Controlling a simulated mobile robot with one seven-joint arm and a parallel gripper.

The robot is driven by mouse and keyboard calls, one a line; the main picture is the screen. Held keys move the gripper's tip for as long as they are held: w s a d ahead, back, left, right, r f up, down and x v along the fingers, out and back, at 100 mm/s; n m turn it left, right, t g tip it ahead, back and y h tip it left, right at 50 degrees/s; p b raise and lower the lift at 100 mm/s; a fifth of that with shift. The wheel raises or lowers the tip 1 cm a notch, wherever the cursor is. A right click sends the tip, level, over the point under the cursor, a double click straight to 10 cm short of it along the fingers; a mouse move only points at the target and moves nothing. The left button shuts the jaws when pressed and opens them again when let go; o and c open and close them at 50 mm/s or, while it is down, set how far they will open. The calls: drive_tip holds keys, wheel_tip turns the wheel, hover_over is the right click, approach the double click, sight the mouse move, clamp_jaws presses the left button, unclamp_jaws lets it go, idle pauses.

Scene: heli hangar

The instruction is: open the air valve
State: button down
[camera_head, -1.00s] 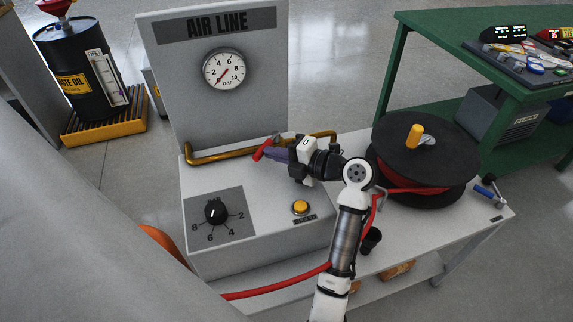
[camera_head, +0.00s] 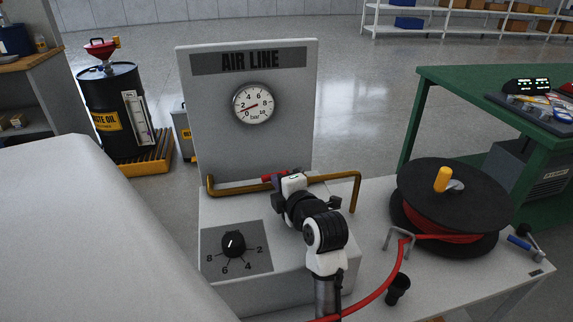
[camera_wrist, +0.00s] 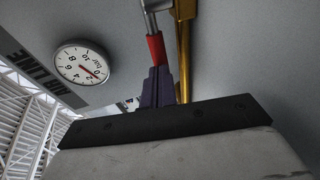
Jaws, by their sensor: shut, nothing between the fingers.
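The air valve's red handle (camera_head: 273,177) is at the brass pipe (camera_head: 228,188) in front of the AIR LINE panel (camera_head: 205,120). In the wrist view the red handle (camera_wrist: 155,47) runs nearly alongside the brass pipe (camera_wrist: 184,60), with a grey metal part above it. My gripper (camera_head: 281,180) is at the handle, mostly hidden by the wrist in the head view. In the wrist view its dark purple fingers (camera_wrist: 157,86) are together, with tips close to the handle's end; I cannot tell whether they touch. The gauge (camera_head: 253,104) needle points near the low end.
A black knob (camera_head: 233,243) sits on the box's front left. To the right are a hose reel (camera_head: 450,205), a metal bracket (camera_head: 399,240) and a black cup (camera_head: 397,288). A red hose (camera_head: 380,285) passes near my arm. A green bench (camera_head: 480,80) stands at the back right.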

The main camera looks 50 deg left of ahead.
drive_tip(key=shift+a, duration=0.55)
drive_tip(key=shift+a+b, duration=0.1)
drive_tip(key=shift+b, duration=0.2)
drive_tip(key=shift+s, duration=0.15)
